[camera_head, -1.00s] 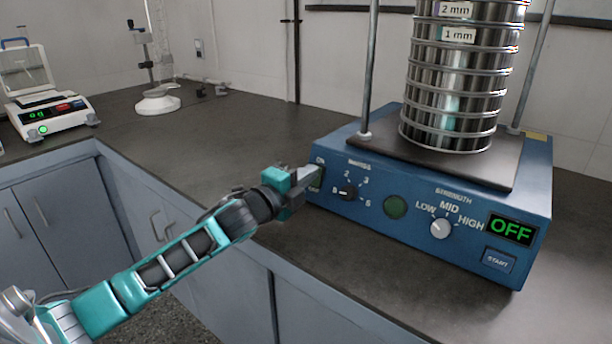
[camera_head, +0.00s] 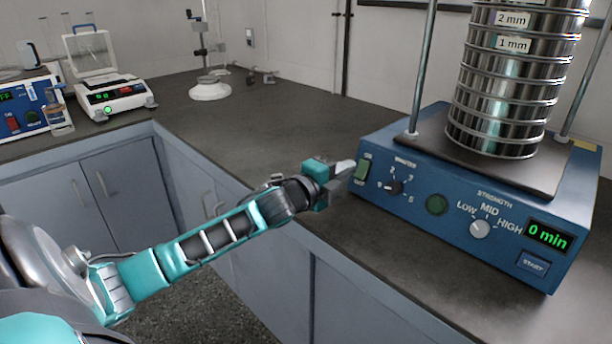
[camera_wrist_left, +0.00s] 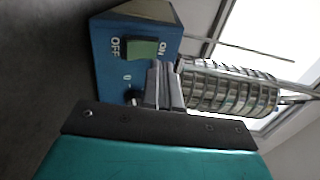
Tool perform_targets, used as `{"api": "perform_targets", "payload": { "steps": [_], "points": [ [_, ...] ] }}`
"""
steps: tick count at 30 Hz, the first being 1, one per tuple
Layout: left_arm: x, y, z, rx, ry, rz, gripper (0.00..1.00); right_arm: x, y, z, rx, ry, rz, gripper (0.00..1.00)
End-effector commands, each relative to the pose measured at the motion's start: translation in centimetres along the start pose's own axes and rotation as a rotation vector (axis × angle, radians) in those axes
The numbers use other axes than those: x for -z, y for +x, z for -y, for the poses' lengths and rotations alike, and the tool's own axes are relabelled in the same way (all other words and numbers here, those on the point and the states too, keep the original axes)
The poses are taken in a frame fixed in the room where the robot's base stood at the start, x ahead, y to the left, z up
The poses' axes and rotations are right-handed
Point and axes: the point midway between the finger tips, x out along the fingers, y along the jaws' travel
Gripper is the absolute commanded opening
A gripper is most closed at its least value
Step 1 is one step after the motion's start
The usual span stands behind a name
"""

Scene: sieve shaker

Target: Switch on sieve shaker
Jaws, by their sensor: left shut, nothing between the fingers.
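The blue sieve shaker (camera_head: 470,215) stands on the dark bench with a stack of steel sieves (camera_head: 505,85) on top. Its display (camera_head: 549,236) reads "0 min" in green. The green power switch (camera_head: 361,168) is at the left end of the front panel, and it also shows in the left wrist view (camera_wrist_left: 143,49) between the OFF and ON marks. My left gripper (camera_head: 345,167) is shut and empty, with its tips just left of the switch. In the wrist view the shut fingers (camera_wrist_left: 163,82) are close to its ON side; I cannot tell whether they touch. My right gripper is not in view.
The panel also has a minutes knob (camera_head: 394,187), a round green button (camera_head: 436,205), a strength knob (camera_head: 480,229) and a START button (camera_head: 533,264). The bench between is clear.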

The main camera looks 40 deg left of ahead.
Motion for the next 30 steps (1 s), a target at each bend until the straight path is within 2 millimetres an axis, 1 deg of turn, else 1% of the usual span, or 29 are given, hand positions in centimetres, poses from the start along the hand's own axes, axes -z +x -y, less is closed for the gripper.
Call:
{"api": "perform_targets", "payload": {
  "steps": [1,3,11,15,21,30],
  "points": [
    [0.0,-0.9,0.2,-0.003,0.001,0.0,0.0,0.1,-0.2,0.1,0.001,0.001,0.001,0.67],
    [0.0,-2.1,0.4,-0.003,0.001,-0.001,0.0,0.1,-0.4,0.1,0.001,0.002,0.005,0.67],
    [0.1,-6.0,1.4,-0.003,0.0,-0.001,0.0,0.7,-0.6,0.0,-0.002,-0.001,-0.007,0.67],
    [0.1,-7.7,1.9,-0.002,0.0,-0.001,0.0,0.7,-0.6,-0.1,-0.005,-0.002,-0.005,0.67],
    [0.0,-9.3,2.2,-0.002,0.0,0.0,0.0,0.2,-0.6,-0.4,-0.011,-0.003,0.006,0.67],
    [0.0,-9.7,2.4,0.0,0.0,0.0,0.0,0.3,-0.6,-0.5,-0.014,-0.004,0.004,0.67]
  ]
}}
